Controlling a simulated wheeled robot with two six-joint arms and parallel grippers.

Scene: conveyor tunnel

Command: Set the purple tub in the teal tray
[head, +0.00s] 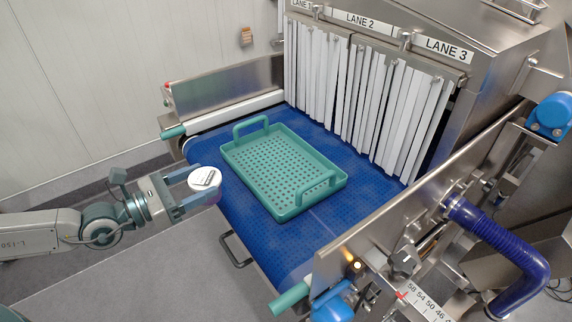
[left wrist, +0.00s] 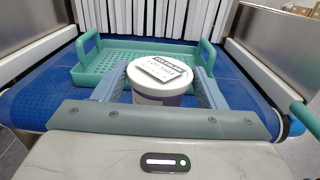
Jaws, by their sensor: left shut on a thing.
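The purple tub (head: 205,181) has a white lid with a printed label and a pale purplish side. My left gripper (head: 198,188) is shut on it and holds it upright near the left edge of the blue belt. In the left wrist view the tub (left wrist: 160,84) sits between the two blue-grey fingers of my left gripper (left wrist: 158,92). The teal tray (head: 277,205) lies on the belt to the right of the tub, empty, with a perforated floor and a raised handle at each end. It also shows beyond the tub in the left wrist view (left wrist: 92,73). My right gripper is not in view.
The blue conveyor belt (head: 250,232) is bare around the tray. White strip curtains (head: 370,110) hang at the tunnel mouth behind it, under lane signs. Metal side rails (head: 228,82) border the belt. A blue hose (head: 500,235) and fittings stand at the right.

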